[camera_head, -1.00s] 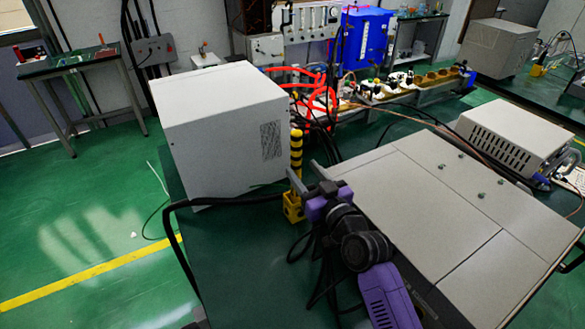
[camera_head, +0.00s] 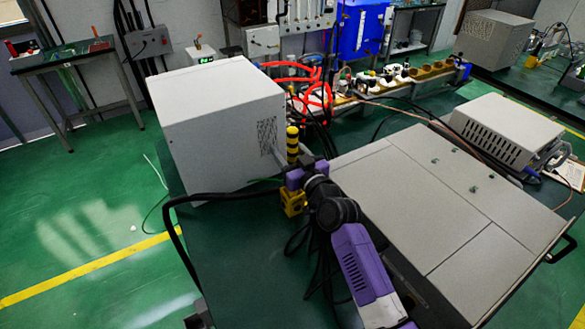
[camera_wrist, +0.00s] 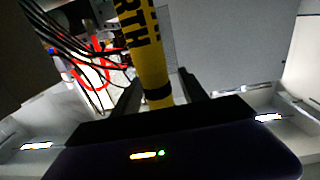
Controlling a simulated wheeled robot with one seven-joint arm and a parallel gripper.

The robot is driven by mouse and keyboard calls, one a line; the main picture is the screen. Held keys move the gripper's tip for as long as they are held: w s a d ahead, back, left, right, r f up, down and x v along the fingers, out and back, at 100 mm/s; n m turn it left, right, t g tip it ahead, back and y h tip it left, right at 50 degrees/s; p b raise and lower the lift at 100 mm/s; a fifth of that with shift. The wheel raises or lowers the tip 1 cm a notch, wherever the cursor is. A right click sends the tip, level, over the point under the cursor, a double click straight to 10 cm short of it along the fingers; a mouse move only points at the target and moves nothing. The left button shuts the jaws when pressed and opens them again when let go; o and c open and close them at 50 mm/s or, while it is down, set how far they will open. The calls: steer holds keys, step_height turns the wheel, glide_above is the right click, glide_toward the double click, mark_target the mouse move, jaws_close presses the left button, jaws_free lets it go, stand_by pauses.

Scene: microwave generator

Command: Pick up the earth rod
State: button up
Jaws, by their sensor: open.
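The earth rod (camera_head: 292,146) is a yellow and black striped upright rod in a yellow base (camera_head: 293,203), beside the light grey box. In the wrist view the yellow rod (camera_wrist: 148,55) shows the letters "RTH" and a black band. My gripper (camera_head: 296,172) is at the lower part of the rod, just above the base. In the wrist view its two dark fingers (camera_wrist: 160,85) stand apart, one on each side of the rod. The gripper is open; I cannot tell whether either finger touches the rod. The gripper partly hides the rod's lower part in the head view.
A large light grey box (camera_head: 215,125) stands close on the left of the rod. A broad grey cabinet top (camera_head: 440,200) lies to the right. Black cables (camera_head: 320,250) hang below my arm, and red cables (camera_head: 318,95) lie behind the rod.

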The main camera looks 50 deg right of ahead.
jaws_close()
steer(key=shift+r, duration=0.1)
step_height(320, 180, up, 20)
steer(key=p, duration=0.1)
stand_by(0.6)
steer(key=shift+a, duration=0.1)
